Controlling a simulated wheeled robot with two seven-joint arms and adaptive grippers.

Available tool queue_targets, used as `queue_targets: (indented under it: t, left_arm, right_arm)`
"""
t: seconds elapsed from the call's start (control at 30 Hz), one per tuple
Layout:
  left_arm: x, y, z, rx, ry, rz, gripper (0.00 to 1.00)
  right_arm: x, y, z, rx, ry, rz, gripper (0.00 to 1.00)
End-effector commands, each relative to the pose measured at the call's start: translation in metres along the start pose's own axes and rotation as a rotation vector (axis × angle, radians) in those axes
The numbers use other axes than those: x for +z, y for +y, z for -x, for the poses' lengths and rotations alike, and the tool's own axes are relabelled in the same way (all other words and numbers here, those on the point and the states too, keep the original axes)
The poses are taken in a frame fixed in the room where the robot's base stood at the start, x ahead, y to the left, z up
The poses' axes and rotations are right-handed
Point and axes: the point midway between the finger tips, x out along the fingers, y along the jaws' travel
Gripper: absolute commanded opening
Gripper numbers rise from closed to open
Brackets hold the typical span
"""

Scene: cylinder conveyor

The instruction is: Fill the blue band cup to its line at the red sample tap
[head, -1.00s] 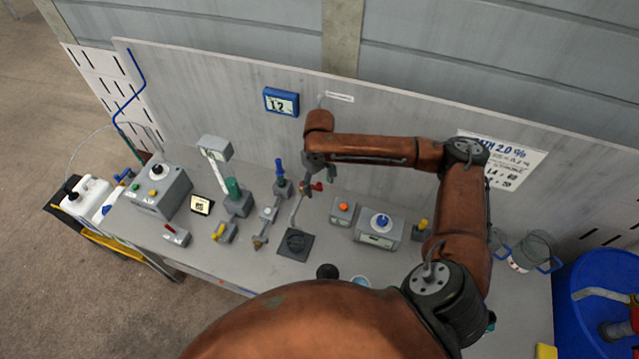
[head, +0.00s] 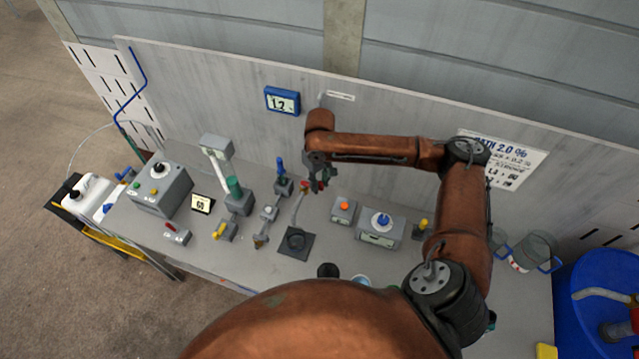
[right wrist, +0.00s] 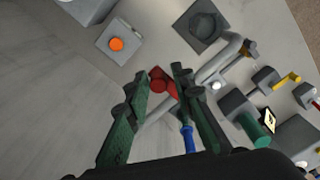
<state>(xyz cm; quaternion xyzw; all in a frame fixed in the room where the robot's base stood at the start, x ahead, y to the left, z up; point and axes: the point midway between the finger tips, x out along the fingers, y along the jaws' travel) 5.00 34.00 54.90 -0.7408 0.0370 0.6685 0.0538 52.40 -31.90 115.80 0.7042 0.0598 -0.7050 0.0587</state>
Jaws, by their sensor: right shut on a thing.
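My right gripper (head: 318,182) is at the red sample tap (head: 305,187), above the bench's middle. In the right wrist view its two green fingers (right wrist: 162,78) are closed on the tap's red handle (right wrist: 163,84). The tap's grey pipe (head: 297,212) runs down toward a dark square pad (head: 295,253) with a round dark shape on it. A pale cup with a bluish rim (head: 361,281) is partly hidden by my body at the bench's front; I cannot tell if it is the blue band cup. No fill line can be made out. My left gripper is not seen.
A box with an orange button (head: 343,206) and a box with a blue knob (head: 382,222) stand right of the tap. A blue-handled valve (head: 280,168) is close on the left. A small black round thing (head: 328,271) stands in front. A blue bin (head: 600,300) is far right.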

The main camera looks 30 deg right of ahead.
Motion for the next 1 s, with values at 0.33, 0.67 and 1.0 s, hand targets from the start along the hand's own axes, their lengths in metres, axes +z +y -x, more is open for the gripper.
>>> queue_targets:
  t: [0.33,0.67,1.0]
  left_arm:
    - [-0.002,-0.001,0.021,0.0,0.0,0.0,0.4]
    - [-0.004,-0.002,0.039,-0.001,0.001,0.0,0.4]
    - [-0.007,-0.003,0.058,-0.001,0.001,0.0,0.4]
  right_arm:
    - [0.002,-0.002,0.005,0.006,0.001,-0.1,0.01]
    - [0.004,-0.007,0.003,0.008,0.004,-0.227,0.01]
    - [0.005,-0.016,0.003,0.007,0.006,-0.381,0.01]
